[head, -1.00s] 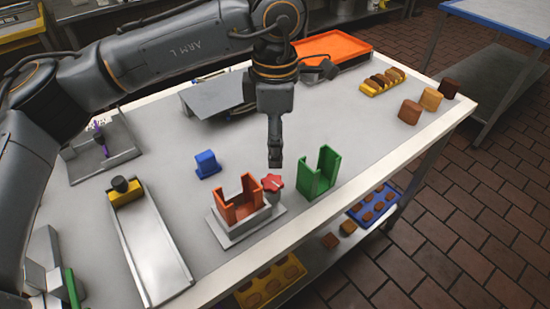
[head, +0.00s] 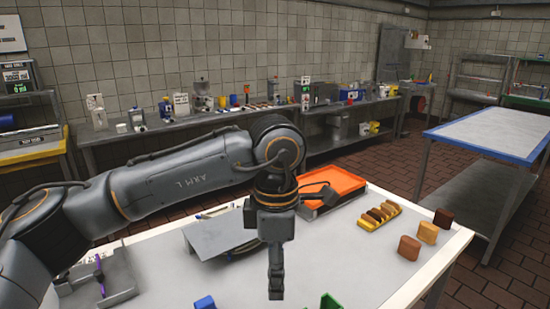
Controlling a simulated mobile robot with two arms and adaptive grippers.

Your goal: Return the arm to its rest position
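My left arm (head: 185,178) reaches in from the left across the table (head: 335,252). Its gripper (head: 276,292) points straight down above the middle of the table, near the picture's lower edge. The fingers show as one narrow dark column, seemingly edge-on, so I cannot tell whether they are open or shut. No held object shows at them. My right gripper is not in view.
The blue block (head: 204,302) and green holder (head: 330,301) show only their tops at the lower edge. A grey tilted plate (head: 218,232) and orange tray (head: 335,184) stand behind the gripper. A yellow rack (head: 372,223) and several brown and tan pieces (head: 409,247) are at right.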

